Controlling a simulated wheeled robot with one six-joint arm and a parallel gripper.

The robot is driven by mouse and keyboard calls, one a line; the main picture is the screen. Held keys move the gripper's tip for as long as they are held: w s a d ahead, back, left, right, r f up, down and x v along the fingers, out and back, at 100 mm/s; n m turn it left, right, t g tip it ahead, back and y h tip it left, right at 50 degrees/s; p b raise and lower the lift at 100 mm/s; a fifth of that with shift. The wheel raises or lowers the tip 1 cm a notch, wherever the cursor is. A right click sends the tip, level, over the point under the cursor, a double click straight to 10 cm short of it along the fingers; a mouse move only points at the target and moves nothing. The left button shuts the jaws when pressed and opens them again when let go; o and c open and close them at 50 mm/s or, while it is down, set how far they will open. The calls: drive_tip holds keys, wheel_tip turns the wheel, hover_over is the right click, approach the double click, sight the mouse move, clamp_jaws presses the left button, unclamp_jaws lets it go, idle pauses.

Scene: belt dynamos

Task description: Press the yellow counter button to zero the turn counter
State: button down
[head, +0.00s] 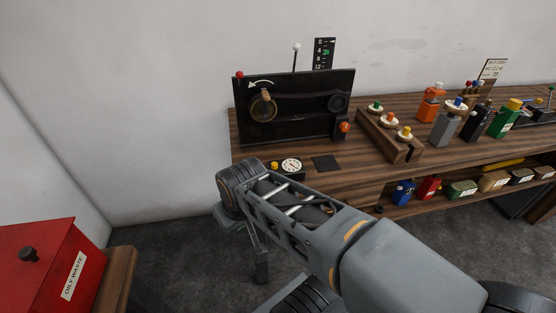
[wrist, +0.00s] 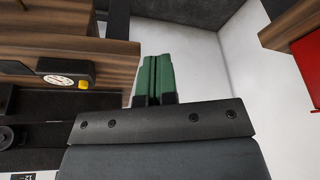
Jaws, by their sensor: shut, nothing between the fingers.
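The yellow counter button (head: 274,166) sits on a small black box near the front edge of the bench, at the left end. The round white dial of the turn counter (head: 291,165) is just to its right. In the wrist view the yellow button (wrist: 83,85) and the dial (wrist: 65,80) show at the left, the view being turned round. My gripper (wrist: 157,77) shows there with its green fingers together and empty. It is apart from the button, off to the right of it in that view. The fingers cannot be made out in the head view.
Behind the counter stands a black belt-dynamo panel (head: 290,112) with a crank and a red-knobbed lever. A wooden block (head: 380,140) with coloured knobs and several bottles are to the right. A red oily-waste bin (head: 40,260) stands at lower left. Floor before the bench is free.

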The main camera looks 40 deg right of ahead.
wheel_tip(320, 180, up, 5)
drive_tip(key=m+t+y+p, duration=0.4)
drive_tip(key=m+p, duration=0.7)
drive_tip(key=m, duration=1.3)
hover_over(274, 165)
drive_tip(key=t+h, duration=0.1)
drive_tip(key=shift+w+d+b, duration=0.1)
drive_tip(key=shift+d+b, duration=0.05)
drive_tip(key=shift+b, duration=0.15)
drive_tip(key=shift+f, duration=0.2)
wheel_tip(274, 165, down, 9)
drive_tip(key=b, duration=0.7)
drive_tip(key=shift+r, duration=0.2)
drive_tip(key=shift+f+b, duration=0.15)
drive_tip(key=shift+b, duration=0.15)
